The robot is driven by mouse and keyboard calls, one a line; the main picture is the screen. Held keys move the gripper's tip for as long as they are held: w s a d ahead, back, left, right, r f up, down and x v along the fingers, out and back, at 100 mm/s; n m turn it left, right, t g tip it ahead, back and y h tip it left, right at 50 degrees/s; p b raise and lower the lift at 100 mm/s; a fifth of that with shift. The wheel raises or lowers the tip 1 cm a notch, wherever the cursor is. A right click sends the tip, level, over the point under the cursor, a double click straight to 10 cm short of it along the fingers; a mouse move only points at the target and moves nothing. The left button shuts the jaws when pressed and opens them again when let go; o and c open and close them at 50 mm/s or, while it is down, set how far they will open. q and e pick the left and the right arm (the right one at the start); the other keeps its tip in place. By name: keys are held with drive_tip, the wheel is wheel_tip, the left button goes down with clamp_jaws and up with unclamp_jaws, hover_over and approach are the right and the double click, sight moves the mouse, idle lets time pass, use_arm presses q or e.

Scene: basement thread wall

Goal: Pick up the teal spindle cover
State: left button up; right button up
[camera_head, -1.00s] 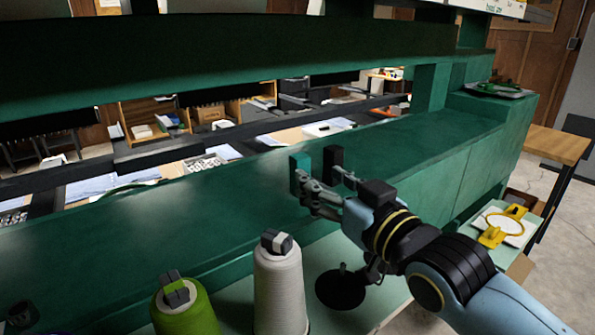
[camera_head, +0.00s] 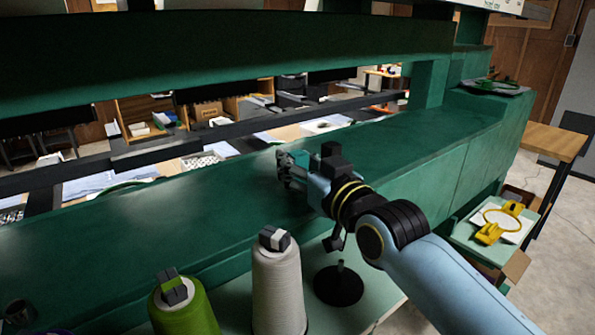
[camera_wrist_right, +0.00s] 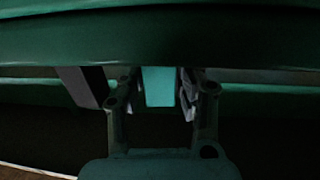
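The teal spindle cover (camera_wrist_right: 159,87) is a small block standing between the two fingers of my right gripper (camera_wrist_right: 160,98) in the right wrist view. The fingers are apart, one on each side, with a narrow gap at the left finger; whether the right finger touches the cover is unclear. In the head view my right gripper (camera_head: 287,168) is low over the green beam (camera_head: 180,215), and the teal cover (camera_head: 300,157) shows only partly behind it. My left gripper is not in view.
A dark block (camera_wrist_right: 82,87) stands left of the gripper in the right wrist view. A green thread cone (camera_head: 185,310), a white cone (camera_head: 278,290) and a black round stand (camera_head: 338,286) sit on the shelf in front.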

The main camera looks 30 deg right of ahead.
sight(301, 153)
drive_tip(key=c, duration=0.4)
drive_tip(key=shift+r, duration=0.15)
drive_tip(key=shift+r, duration=0.3)
drive_tip(key=r, duration=0.3)
drive_tip(key=shift+s+d+r+p, duration=0.2)
drive_tip(key=shift+d+r+p, duration=0.1)
drive_tip(key=shift+r, duration=0.1)
drive_tip(key=shift+s+d+r+p, duration=0.15)
drive_tip(key=shift+s+d+r, duration=0.85)
drive_tip(key=shift+d, duration=0.55)
drive_tip(key=shift+s+d+r+p, duration=0.2)
drive_tip(key=shift+s+d+r, duration=0.8)
drive_tip(key=shift+d, duration=0.6)
drive_tip(key=shift+s+d+r+p, duration=0.15)
drive_tip(key=shift+s+d+r, duration=0.65)
drive_tip(key=shift+d+r, duration=0.55)
